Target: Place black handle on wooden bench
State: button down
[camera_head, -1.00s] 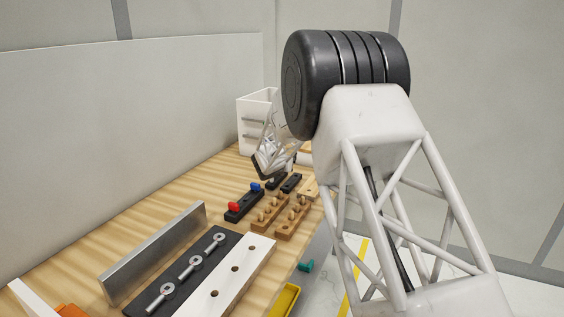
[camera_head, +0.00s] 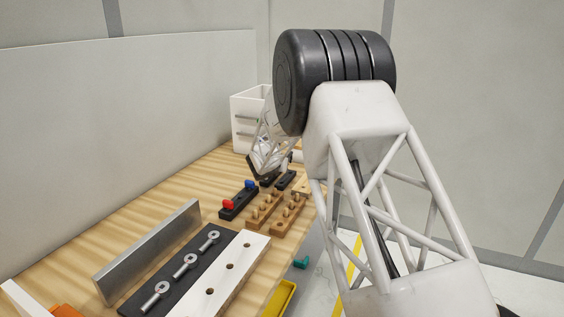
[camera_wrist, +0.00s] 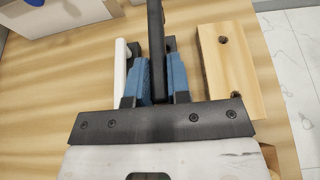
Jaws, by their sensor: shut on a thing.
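The black handle (camera_wrist: 157,50) is a dark upright bar in the middle of the wrist view. My gripper (camera_wrist: 159,85), with blue finger pads, is shut on it, one pad on each side. In the head view my gripper (camera_head: 264,166) is small and dark, low over the far part of the wooden bench (camera_head: 165,205); the handle cannot be made out clearly there. The bench top also fills much of the wrist view (camera_wrist: 50,85). I cannot tell whether the handle touches the bench.
A light wooden block with holes (camera_wrist: 226,70) lies right of the gripper; a white piece (camera_wrist: 119,72) stands close on the left. A white drawer box (camera_head: 247,115) is behind. Peg blocks (camera_head: 264,210) and a red-and-blue-knobbed block (camera_head: 238,201) lie nearer. The bench's right edge is close.

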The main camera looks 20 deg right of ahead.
jog(key=shift+f, duration=2.9)
jog(key=shift+f, duration=0.25)
jog(key=c, duration=1)
grip_release()
jog(key=shift+r, duration=0.8)
notch_tip(320, 180, up, 2)
jog(key=shift+r, duration=0.15)
jog(key=shift+s+a+r, duration=0.2)
jog(key=shift+s+a, duration=0.35)
jog(key=shift+s, duration=2.05)
jog(key=shift+s+a+r, duration=0.15)
jog(key=shift+s+a, duration=0.45)
jog(key=shift+s, duration=2)
jog(key=shift+s+a+r, duration=0.2)
jog(key=shift+s+a, duration=0.35)
jog(key=shift+s, duration=2.05)
jog(key=shift+s+r, duration=0.1)
